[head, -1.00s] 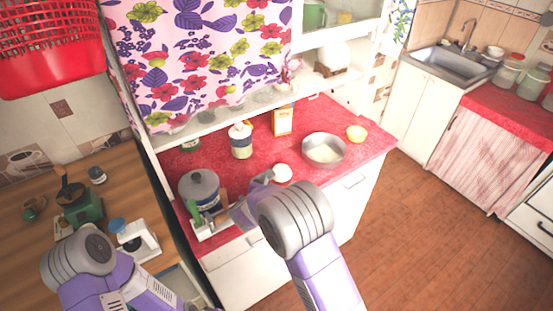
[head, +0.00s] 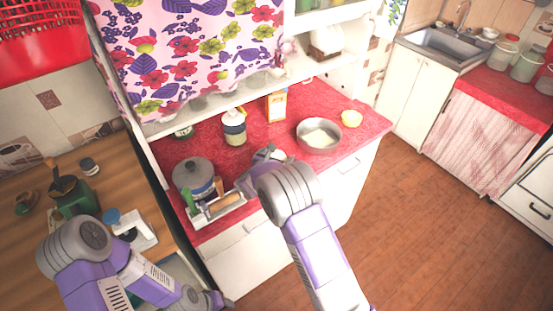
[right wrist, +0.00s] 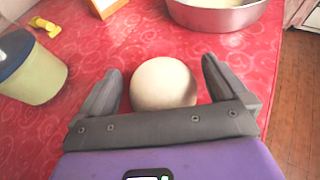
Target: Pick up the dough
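The dough (right wrist: 163,83) is a pale round ball on the red counter. In the right wrist view it sits between the two fingers of my right gripper (right wrist: 162,88), with a gap on each side. The right gripper is open. In the head view the right gripper (head: 262,165) is over the counter, and the dough (head: 278,155) is mostly hidden behind it. My left arm is at the lower left of the head view; its gripper (head: 208,301) is low beside the counter, and its fingers are not clear.
A carton (head: 277,107), a jar (head: 234,129), a lidded pot (head: 194,177) and a utensil tray (head: 217,210) also stand on the red counter (head: 205,151).

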